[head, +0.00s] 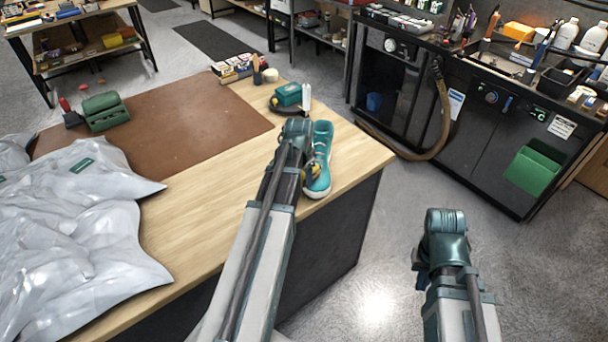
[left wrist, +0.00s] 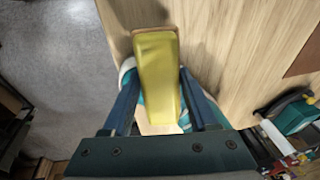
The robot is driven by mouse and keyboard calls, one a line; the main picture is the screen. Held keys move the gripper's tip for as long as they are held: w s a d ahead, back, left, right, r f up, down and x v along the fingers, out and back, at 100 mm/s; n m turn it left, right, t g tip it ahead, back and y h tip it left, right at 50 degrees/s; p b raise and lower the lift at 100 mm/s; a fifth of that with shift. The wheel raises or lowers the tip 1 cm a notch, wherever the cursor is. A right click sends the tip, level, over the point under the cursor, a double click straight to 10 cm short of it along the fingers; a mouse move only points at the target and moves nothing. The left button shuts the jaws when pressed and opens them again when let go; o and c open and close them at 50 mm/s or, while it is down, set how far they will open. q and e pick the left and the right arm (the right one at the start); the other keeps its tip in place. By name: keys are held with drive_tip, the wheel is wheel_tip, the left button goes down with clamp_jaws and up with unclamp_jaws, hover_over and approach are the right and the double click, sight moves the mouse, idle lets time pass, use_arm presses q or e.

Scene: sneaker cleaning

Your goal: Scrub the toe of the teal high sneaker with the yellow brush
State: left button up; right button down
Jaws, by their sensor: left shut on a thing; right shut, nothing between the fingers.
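The teal high sneaker (head: 321,160) stands on the wooden table near its right edge, with its white toe towards me. My left gripper (head: 308,170) is beside the shoe, low over its near end, and partly hidden by its own arm. It is shut on the yellow brush (head: 312,172). In the left wrist view the yellow brush (left wrist: 157,75) lies between both fingers (left wrist: 157,95) and covers most of the sneaker (left wrist: 128,72). I cannot tell whether the bristles touch the toe. My right gripper (head: 422,278) is shut and empty, over the floor right of the table.
A brown mat (head: 165,125) and a crumpled grey sheet (head: 75,235) cover the table's left part. A green caddy-like object (head: 104,111) stands on the mat. A teal box (head: 289,94) sits behind the shoe. The wood strip (head: 205,215) before the mat is clear.

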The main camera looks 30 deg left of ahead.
use_arm(q)
drive_tip(key=shift+p+v, duration=2.8)
drive_tip(key=shift+v, duration=0.2)
drive_tip(key=p+v, duration=0.3)
drive_tip(key=shift+r, duration=0.1)
